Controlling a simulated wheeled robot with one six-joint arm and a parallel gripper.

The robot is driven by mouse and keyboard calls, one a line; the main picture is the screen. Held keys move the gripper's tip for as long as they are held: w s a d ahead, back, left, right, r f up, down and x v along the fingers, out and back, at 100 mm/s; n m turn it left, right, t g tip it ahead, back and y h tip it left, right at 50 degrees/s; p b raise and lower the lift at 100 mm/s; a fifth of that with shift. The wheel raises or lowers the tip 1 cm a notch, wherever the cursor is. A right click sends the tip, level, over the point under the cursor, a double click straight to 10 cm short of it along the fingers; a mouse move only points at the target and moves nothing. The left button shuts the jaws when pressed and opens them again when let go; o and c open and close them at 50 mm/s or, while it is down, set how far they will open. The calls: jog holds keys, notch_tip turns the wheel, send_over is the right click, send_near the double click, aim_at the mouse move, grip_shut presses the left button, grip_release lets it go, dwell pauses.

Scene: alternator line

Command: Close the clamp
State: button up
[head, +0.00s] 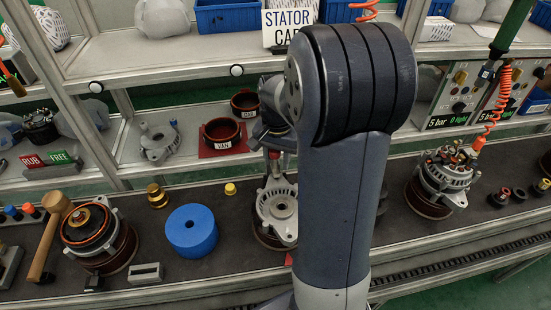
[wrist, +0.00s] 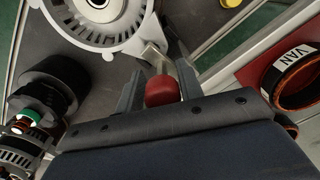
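The clamp's red-tipped lever (wrist: 162,91) shows in the wrist view, with a pale metal arm running from the red tip to the grey alternator housing (wrist: 125,38). My gripper (wrist: 160,75) has its two fingers apart, one on each side of the red tip. A gap shows at the left finger; contact at the right finger is unclear. In the head view the housing (head: 278,208) sits on a round fixture on the bench, with my gripper (head: 273,150) just above and behind it. My arm hides the housing's right side and part of the clamp.
A blue cylinder (head: 191,230), a brass part (head: 157,196) and a yellow cap (head: 230,189) stand left of the housing. A mallet (head: 50,235) and another alternator (head: 90,230) are farther left. Another alternator (head: 445,178) stands right.

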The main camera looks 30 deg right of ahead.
jog(key=shift+o, duration=1.2)
jog(key=shift+s+a+f, duration=0.1)
notch_tip(320, 180, up, 11)
jog(key=shift+f, duration=0.1)
notch_tip(320, 180, down, 11)
jog(key=shift+a, duration=0.1)
jog(key=shift+n, duration=0.4)
jog(key=shift+d+n+b, duration=0.15)
jog(key=shift+d+n, duration=0.1)
jog(key=shift+n, duration=0.45)
jog(key=shift+d+n+b, duration=0.15)
jog(key=shift+d+n, duration=0.1)
jog(key=shift+n, duration=0.45)
